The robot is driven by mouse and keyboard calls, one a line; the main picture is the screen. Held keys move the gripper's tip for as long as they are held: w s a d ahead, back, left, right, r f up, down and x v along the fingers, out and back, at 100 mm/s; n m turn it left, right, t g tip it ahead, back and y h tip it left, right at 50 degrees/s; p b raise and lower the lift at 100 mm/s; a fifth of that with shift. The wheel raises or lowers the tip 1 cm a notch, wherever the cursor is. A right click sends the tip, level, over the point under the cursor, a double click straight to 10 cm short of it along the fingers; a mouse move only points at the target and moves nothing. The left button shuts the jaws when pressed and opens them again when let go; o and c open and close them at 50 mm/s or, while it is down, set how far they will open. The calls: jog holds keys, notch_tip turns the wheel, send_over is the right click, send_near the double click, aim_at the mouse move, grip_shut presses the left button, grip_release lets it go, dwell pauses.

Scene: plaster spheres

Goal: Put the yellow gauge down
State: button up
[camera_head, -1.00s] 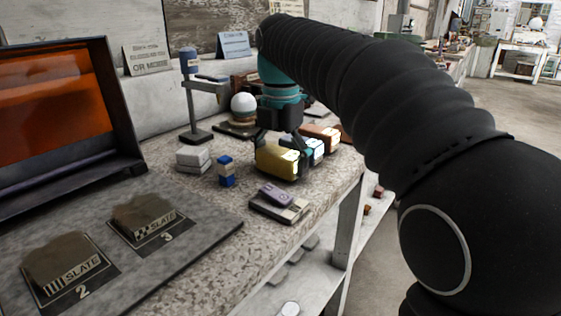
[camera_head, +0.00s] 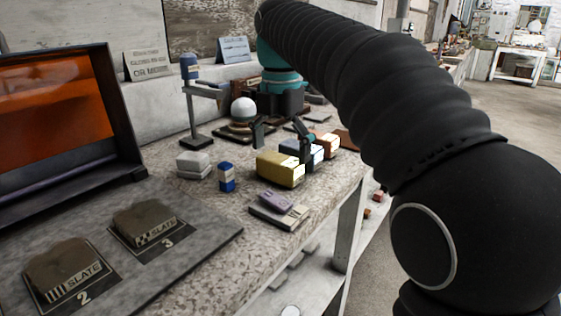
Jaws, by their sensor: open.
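The yellow gauge (camera_head: 279,169) is a block with a paler right end. One finger overlaps the blue-and-white block in the picture. I cannot tell whether it touches it.
A white sphere (camera_head: 243,110) on a base stands behind, left of my gripper. A stand (camera_head: 194,105), white blocks (camera_head: 194,164) and a blue block (camera_head: 227,177) are to the left. A purple-topped device (camera_head: 279,208) lies in front, near the worktop's right edge.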

aim_at(281, 158)
jog(key=shift+r, duration=1.95)
jog(key=s+d+f+m, duration=0.1)
jog(key=m, duration=0.1)
jog(key=s+d+f+m+t, duration=0.1)
jog(key=s+d+m, duration=0.1)
jog(key=m, duration=0.1)
jog(key=s+d+f+m, duration=0.1)
jog(key=s+d+m, duration=0.1)
jog(key=m, duration=0.1)
jog(key=shift+s+d+t, duration=0.1)
jog(key=shift+d+t, duration=0.15)
jog(key=shift+t, duration=0.05)
jog(key=s+d+f+m+t, duration=0.2)
jog(key=s+d+f+m, duration=0.2)
jog(key=s+f+m, duration=0.4)
jog(key=s+d+f+m+t, duration=0.2)
jog(key=s+d+f+m, duration=0.2)
jog(key=s+f+m, duration=0.4)
notch_tip(281, 158, down, 4)
jog(key=m, duration=0.4)
jog(key=shift+d+r, duration=0.25)
jog(key=shift+d, duration=0.15)
